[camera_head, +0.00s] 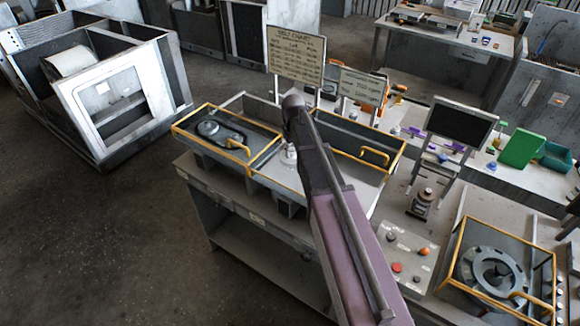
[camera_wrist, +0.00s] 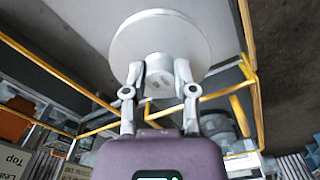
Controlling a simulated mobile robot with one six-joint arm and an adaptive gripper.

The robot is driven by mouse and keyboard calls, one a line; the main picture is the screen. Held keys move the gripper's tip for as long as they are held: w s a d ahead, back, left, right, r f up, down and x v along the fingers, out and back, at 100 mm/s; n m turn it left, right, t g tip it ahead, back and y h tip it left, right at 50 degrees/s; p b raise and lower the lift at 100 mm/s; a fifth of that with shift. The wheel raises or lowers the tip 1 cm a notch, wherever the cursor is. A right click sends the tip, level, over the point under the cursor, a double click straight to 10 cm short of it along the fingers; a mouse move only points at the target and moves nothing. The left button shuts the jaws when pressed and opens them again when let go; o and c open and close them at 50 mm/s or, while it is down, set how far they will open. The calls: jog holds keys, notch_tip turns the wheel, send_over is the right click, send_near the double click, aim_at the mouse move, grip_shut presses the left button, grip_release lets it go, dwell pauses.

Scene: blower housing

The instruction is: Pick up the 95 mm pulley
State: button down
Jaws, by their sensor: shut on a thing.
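In the wrist view a pale grey, round pulley (camera_wrist: 160,36) with a wide flat disc and a short hub is between the fingers of my gripper (camera_wrist: 158,74). The two fingers are shut on its hub from both sides, with the disc beyond the fingertips. I cannot read a size on it. In the head view my arm covers most of the gripper; a small pale part (camera_head: 290,152) shows beneath it, over the middle of the yellow-railed workbench.
A yellow-edged tray (camera_head: 185,130) on the left holds a dark round part with a loop (camera_head: 208,128). A second tray (camera_head: 345,142) on the right looks mostly empty. Sign boards (camera_head: 295,55) stand behind. A round housing (camera_head: 490,268) sits at the lower right.

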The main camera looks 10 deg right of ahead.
jog(key=shift+s+r+p, duration=0.15)
jog(key=shift+s+r, duration=0.05)
jog(key=shift+s, duration=0.65)
jog(key=shift+s+r+p, duration=0.2)
jog(key=shift+s, duration=0.7)
jog(key=shift+s+r+p, duration=0.15)
jog(key=shift+s+r, duration=0.05)
jog(key=shift+s, duration=0.65)
